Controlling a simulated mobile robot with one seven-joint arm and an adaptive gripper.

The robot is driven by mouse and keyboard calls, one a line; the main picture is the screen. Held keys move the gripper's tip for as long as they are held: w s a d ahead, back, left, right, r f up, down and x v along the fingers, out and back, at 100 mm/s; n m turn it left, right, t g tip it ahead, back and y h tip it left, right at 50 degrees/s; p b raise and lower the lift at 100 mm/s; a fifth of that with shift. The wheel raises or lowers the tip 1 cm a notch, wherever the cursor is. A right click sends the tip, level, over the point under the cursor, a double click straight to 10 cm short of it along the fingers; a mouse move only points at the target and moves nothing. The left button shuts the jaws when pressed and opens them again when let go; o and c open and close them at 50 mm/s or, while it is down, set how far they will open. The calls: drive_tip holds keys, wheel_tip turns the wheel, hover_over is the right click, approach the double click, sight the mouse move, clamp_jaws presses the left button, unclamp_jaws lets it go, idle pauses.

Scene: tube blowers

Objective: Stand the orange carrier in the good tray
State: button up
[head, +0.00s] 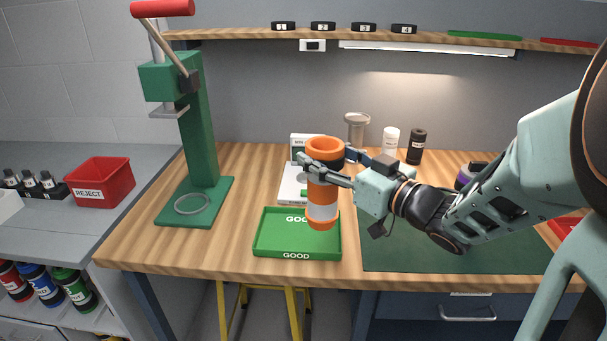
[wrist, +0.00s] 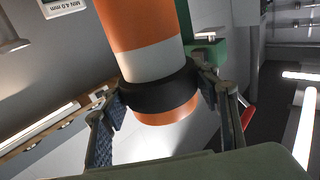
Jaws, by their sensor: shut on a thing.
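The orange carrier (head: 322,212) is a cylinder with orange ends, a white band and a black band. In the wrist view the carrier (wrist: 150,65) sits between my fingers. My gripper (head: 328,170) is shut on it; the wrist view shows the fingers (wrist: 160,95) at the black band. The carrier is near upright in the head view, over the good tray (head: 270,248). The good tray is green, shallow and marked GOOD. The carrier's lower end overlaps the tray's right part in the picture; I cannot tell whether it touches the tray floor.
A green lever press (head: 203,130) stands left of the tray. A small white device (head: 296,185) is just behind the tray. A dark green mat (head: 450,250) lies to the right. A red reject bin (head: 100,182) is on the left grey counter. A white and a black bottle (head: 417,147) stand behind.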

drive_tip(key=w+a+f, duration=0.2)
drive_tip(key=f, duration=0.3)
drive_tip(key=w+a+f+b, duration=0.1)
drive_tip(key=a+f, duration=0.2)
drive_tip(key=f, duration=0.1)
drive_tip(key=shift+w+a+f+b, duration=0.3)
drive_tip(key=shift+w+a+f, duration=0.05)
drive_tip(key=shift+f, duration=0.15)
drive_tip(key=shift+f+b, duration=0.15)
drive_tip(key=shift+b, duration=0.15)
drive_tip(key=o, duration=1.7)
drive_tip(key=shift+r, duration=0.2)
